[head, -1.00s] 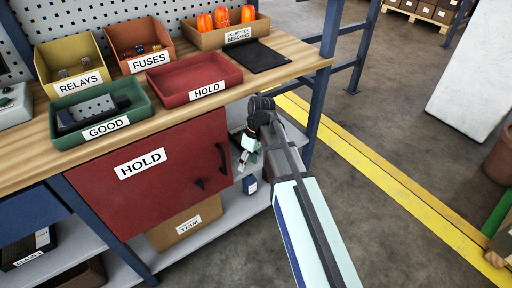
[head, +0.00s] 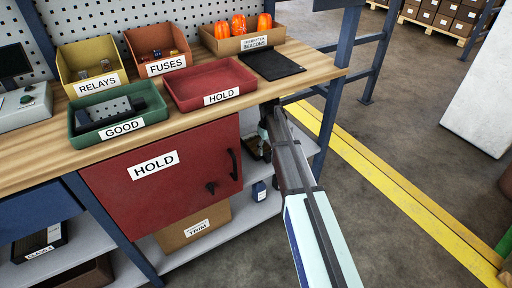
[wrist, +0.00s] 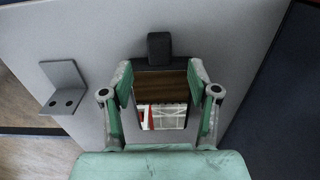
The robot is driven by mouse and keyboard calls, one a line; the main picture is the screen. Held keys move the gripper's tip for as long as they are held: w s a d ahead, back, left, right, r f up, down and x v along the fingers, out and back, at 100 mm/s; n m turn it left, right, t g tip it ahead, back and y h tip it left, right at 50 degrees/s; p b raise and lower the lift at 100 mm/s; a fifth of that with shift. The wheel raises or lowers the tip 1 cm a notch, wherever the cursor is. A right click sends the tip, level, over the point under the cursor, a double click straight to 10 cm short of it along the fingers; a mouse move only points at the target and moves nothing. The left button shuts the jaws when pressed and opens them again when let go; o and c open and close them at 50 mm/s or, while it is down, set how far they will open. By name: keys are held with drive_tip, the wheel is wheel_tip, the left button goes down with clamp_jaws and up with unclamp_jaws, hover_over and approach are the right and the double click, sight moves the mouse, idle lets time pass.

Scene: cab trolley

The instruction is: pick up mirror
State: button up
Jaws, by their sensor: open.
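The mirror (wrist: 162,88) shows in the wrist view as a small squarish reflective plate, reflecting brown, white and a red strip. A dark block (wrist: 159,48) stands at its far edge; I cannot tell if it is part of it. My gripper (wrist: 160,76) is open, with one green finger on each side of the mirror. I cannot tell whether the fingers touch it. In the head view my gripper (head: 264,135) is in the shelf opening right of the red HOLD door, partly hidden by my arm. The mirror cannot be made out there.
A grey angle bracket (wrist: 64,86) lies left of the fingers on the grey surface. The red HOLD door (head: 165,175) is close left of my arm, with a bench leg (head: 327,130) to the right.

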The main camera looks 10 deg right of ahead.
sight(267, 156)
wheel_tip(267, 156, down, 5)
drive_tip(key=shift+s+d+b, duration=0.1)
drive_tip(key=shift+b, duration=0.35)
drive_tip(key=shift+r, duration=0.1)
clamp_jaws()
